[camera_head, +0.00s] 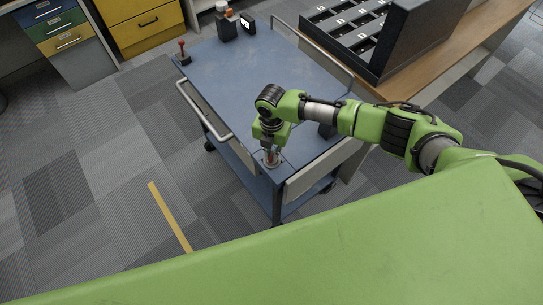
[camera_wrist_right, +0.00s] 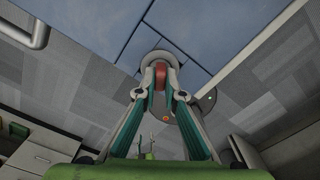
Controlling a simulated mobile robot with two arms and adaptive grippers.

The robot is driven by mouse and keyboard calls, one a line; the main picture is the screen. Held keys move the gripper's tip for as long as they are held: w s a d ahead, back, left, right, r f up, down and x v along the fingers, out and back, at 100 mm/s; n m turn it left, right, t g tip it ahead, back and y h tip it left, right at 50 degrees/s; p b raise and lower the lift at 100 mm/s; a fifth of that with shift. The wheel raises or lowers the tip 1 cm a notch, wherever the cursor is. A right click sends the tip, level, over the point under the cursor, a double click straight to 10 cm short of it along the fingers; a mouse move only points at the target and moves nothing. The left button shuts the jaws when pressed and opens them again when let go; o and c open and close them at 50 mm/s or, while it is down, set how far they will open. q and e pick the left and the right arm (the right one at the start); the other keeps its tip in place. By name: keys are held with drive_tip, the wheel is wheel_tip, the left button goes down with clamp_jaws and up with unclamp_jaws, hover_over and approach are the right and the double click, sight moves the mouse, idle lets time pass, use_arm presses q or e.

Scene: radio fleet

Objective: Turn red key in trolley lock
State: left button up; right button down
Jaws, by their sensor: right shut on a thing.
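The blue trolley (camera_head: 225,85) stands in front of me. My right gripper (camera_head: 271,152) points down at the trolley's near corner. In the right wrist view my right gripper (camera_wrist_right: 161,78) is shut on the red key (camera_wrist_right: 161,74), with one finger on each side. The round grey trolley lock (camera_wrist_right: 148,58) lies behind the fingertips, partly hidden by them. In the head view the lock (camera_head: 272,162) shows as a small round plate under the gripper, and the key is mostly hidden. I cannot tell how far the key is turned. My left gripper is not in view.
A wooden desk (camera_head: 440,70) with a dark compartmented case (camera_head: 415,35) borders the right side. A metal handle (camera_head: 205,112) runs along the left.

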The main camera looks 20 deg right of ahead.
drive_tip(key=shift+r+m+p, duration=0.1)
drive_tip(key=shift+m+p, duration=0.3)
drive_tip(key=shift+m, duration=0.1)
drive_tip(key=m+p, duration=0.1)
drive_tip(key=m, duration=0.1)
drive_tip(key=shift+m, duration=0.3)
drive_tip(key=shift+m+p, duration=0.5)
drive_tip(key=shift+m, duration=0.5)
drive_tip(key=shift+m+p, duration=0.45)
drive_tip(key=shift+m, duration=0.15)
drive_tip(key=shift+m+p, duration=0.4)
drive_tip(key=shift+m, duration=1.1)
drive_tip(key=c, duration=2)
unclamp_jaws()
drive_tip(key=shift+c, duration=0.2)
